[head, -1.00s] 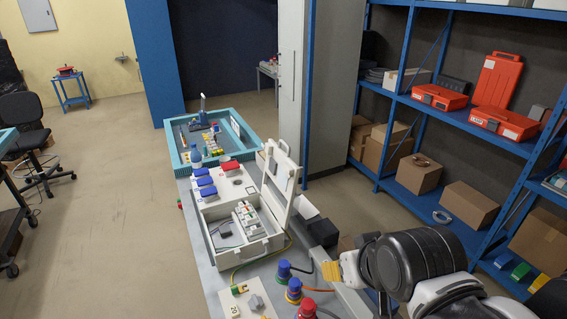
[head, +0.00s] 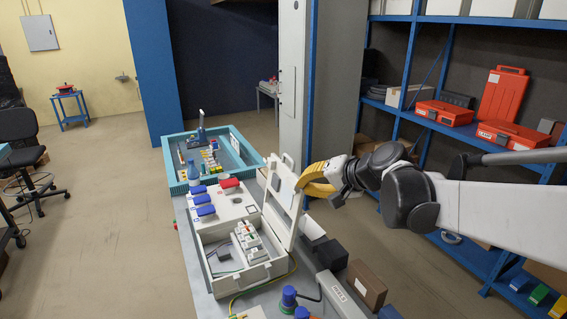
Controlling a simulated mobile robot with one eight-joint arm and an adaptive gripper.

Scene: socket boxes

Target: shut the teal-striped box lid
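A white socket box (head: 246,281) stands open on the bench in the head view, with grey and white switch modules inside. Its white lid (head: 283,190) stands raised on the box's right side, hinged there. I cannot make out a teal stripe on it at this size. My gripper (head: 304,185), with yellow fingers, is at the right of the lid's upper part, on its outer side. The fingertips look close to the lid; whether they touch it I cannot tell. The fingers overlap in this view, so their opening is unclear.
A panel with blue and red sockets (head: 229,184) lies behind the box, and a teal-rimmed tray (head: 176,186) is beyond it. Blue plugs (head: 288,297) and a brown block (head: 367,284) are near the front right. Blue shelving (head: 401,75) with red cases stands at the right.

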